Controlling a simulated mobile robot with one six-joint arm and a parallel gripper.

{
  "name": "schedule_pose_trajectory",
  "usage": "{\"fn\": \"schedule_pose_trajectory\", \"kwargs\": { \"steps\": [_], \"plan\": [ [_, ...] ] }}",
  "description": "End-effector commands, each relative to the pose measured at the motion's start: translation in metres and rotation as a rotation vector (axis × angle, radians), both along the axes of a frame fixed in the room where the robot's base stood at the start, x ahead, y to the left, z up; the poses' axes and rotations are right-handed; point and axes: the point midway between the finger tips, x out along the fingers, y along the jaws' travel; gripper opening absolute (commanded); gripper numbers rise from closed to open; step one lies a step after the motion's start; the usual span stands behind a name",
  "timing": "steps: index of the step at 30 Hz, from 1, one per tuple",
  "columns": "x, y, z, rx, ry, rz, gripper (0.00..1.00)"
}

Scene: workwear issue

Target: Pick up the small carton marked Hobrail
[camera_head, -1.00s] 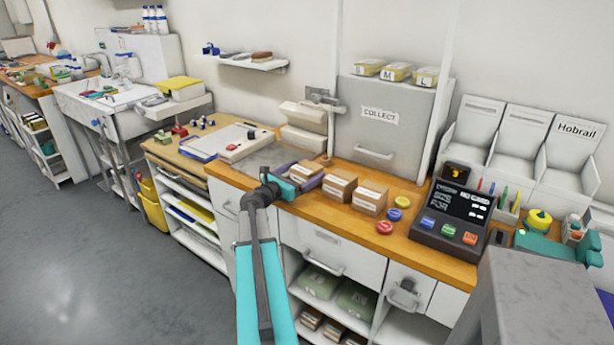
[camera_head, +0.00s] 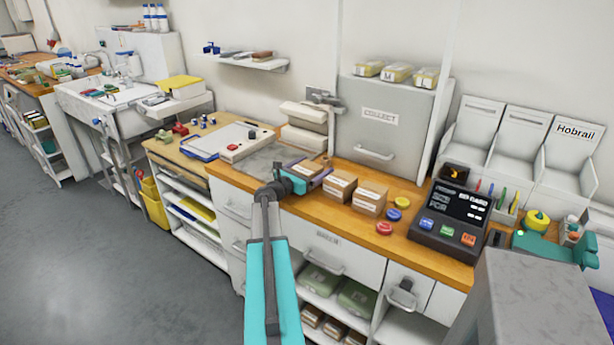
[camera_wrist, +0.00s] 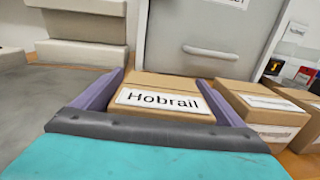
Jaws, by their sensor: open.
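The small carton marked Hobrail (camera_wrist: 165,97) is brown with a white label facing me in the wrist view. It stands on the wooden counter, and in the head view the carton (camera_head: 309,169) is partly hidden by my gripper. My gripper (camera_wrist: 160,88) is open, with one purple finger at each side of the carton. The fingers reach along its sides; I cannot tell whether they touch it. In the head view my gripper (camera_head: 313,176) is at the left end of the row of cartons.
Two similar cartons, the nearer one (camera_head: 340,187) and another (camera_head: 369,198), stand just to the right. The grey COLLECT cabinet (camera_head: 376,148) is behind. Red, yellow and blue discs and a dark terminal (camera_head: 450,216) are further right. A bin marked Hobrail (camera_head: 570,160) stands at far right.

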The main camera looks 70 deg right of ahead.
Motion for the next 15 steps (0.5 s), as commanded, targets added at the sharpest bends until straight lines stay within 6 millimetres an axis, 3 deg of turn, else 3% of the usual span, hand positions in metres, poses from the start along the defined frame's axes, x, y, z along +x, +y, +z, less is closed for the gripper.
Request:
{"fn": "schedule_pose_trajectory", "kwargs": {
  "steps": [11, 15],
  "plan": [
    [-0.0007, 0.0001, 0.0001, 0.0, 0.0, -0.001, 0.92],
    [-0.001, -0.0001, 0.0001, 0.0, 0.0, -0.001, 0.74]
  ]
}}
